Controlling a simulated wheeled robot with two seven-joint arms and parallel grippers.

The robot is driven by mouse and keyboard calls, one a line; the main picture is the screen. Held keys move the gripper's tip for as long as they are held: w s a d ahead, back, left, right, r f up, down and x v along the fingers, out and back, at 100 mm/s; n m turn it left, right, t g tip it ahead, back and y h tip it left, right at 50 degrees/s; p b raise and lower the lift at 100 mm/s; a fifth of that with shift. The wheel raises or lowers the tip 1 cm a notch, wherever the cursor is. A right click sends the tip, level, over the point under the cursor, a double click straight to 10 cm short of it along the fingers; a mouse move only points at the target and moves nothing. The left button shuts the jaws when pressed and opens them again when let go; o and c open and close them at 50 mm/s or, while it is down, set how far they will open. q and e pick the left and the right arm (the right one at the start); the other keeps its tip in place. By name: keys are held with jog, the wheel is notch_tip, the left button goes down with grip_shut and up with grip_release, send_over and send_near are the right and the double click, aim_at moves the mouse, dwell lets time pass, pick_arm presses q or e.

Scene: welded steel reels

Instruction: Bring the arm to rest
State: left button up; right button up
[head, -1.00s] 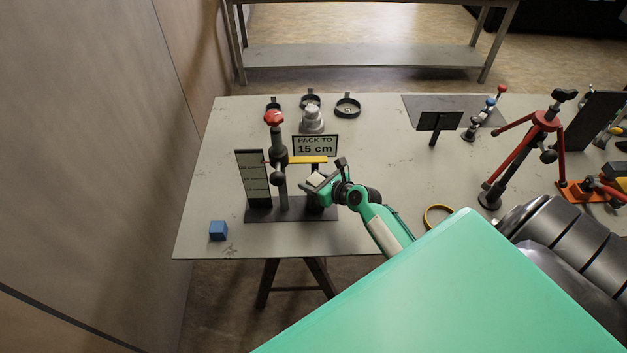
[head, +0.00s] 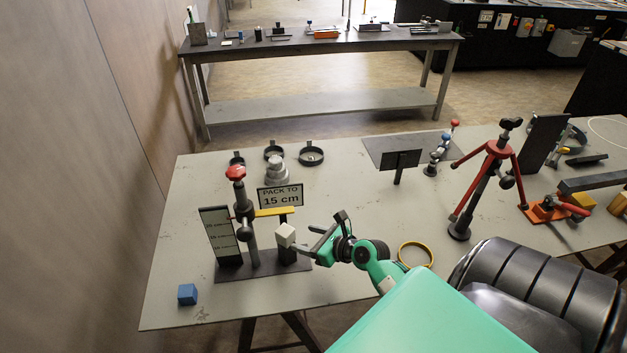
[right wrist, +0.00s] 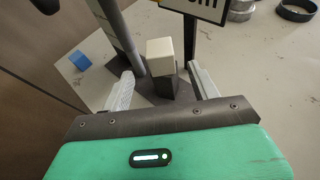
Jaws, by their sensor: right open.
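My right gripper (head: 308,247) is open and empty, to the right of a packing stand with a dark base (head: 232,273). A pale block (head: 285,235) sits on a short dark post (head: 287,256) on that base. In the right wrist view the block (right wrist: 161,56) stands ahead between the lines of the two spread fingers (right wrist: 162,86), with gaps on both sides. The stand has a red-knobbed column (head: 236,173), a yellow bar (head: 274,211) and a "PACK TO 15 cm" sign (head: 280,196). My left gripper is not in view.
A blue cube (head: 187,294) lies near the table's front left. A yellow ring (head: 416,254) lies right of my forearm. A red tripod (head: 487,185) stands farther right. Dark rings (head: 311,154) and stacked grey weights (head: 276,171) are behind the stand. A wall bounds the left.

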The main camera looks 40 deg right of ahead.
jog(key=shift+v, duration=0.9)
